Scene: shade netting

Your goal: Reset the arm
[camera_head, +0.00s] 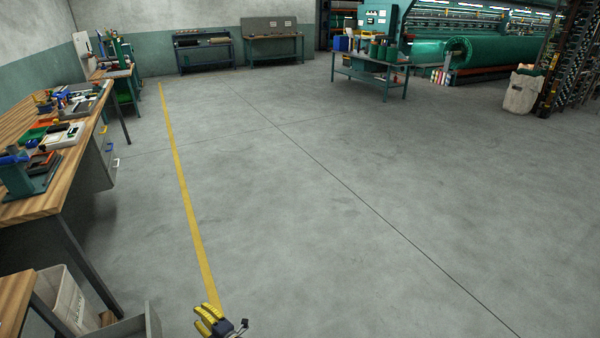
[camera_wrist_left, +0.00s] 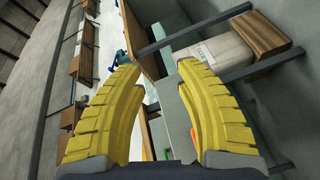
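My left gripper (camera_head: 212,320) shows at the bottom edge of the head view, low over the grey floor beside the yellow line. Its yellow ribbed fingers also fill the lower part of the left wrist view (camera_wrist_left: 157,68). The fingers stand apart with a clear gap between the tips, and nothing is held between them. Most of the left arm is out of the picture. My right gripper does not show in either view.
A wooden workbench (camera_head: 50,205) with tools and trays runs along the left. A white bin (camera_head: 68,300) stands low at the bottom left, near the left gripper. A green table (camera_head: 370,78) and netting machine (camera_head: 500,52) are far off. The middle floor (camera_head: 330,200) is clear.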

